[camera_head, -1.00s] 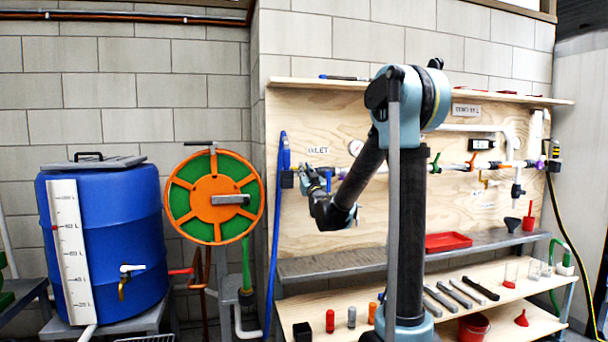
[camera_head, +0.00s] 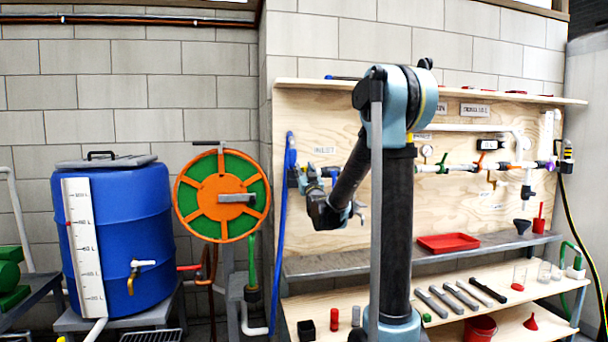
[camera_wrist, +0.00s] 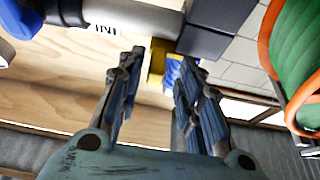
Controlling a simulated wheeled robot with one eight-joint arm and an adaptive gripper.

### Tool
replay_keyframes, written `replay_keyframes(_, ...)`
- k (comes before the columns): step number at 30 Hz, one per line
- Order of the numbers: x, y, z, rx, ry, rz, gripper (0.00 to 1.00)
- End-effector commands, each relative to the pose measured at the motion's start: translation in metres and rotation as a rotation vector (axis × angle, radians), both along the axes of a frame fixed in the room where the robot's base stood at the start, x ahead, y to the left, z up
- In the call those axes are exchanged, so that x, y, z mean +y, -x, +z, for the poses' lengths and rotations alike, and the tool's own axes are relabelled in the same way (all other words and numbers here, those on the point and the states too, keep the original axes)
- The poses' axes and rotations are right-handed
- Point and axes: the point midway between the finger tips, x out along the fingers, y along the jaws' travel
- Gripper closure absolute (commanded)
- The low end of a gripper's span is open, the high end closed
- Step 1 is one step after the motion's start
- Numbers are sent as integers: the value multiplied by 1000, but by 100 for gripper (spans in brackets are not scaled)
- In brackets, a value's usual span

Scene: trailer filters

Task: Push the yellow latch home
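The yellow latch (camera_wrist: 156,62) shows in the wrist view as a small yellow block. It sits under the joint of a grey pipe and a dark grey square fitting (camera_wrist: 217,27). A blue part (camera_wrist: 173,68) is just beside it. My gripper (camera_wrist: 161,62) is open, its fingers pointing at the latch, which lies between the fingertips in the picture. I cannot tell whether a finger touches it. In the head view my gripper (camera_head: 308,178) is at the pipe end by the INLET label. The latch cannot be made out there.
A blue hose (camera_head: 286,215) hangs left of the gripper, beside an orange and green reel (camera_head: 190,197). A blue barrel (camera_head: 140,215) stands farther left. The plywood panel (camera_head: 300,235) is close behind the gripper. A grey shelf (camera_head: 335,264) runs below, holding a red tray (camera_head: 448,243).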

Motion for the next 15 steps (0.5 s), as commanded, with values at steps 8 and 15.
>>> replay_keyframes(8, -3, 8, -3, 0, 0, -2, 67)
replay_keyframes(15, -10, 44, -19, 0, 0, -2, 67)
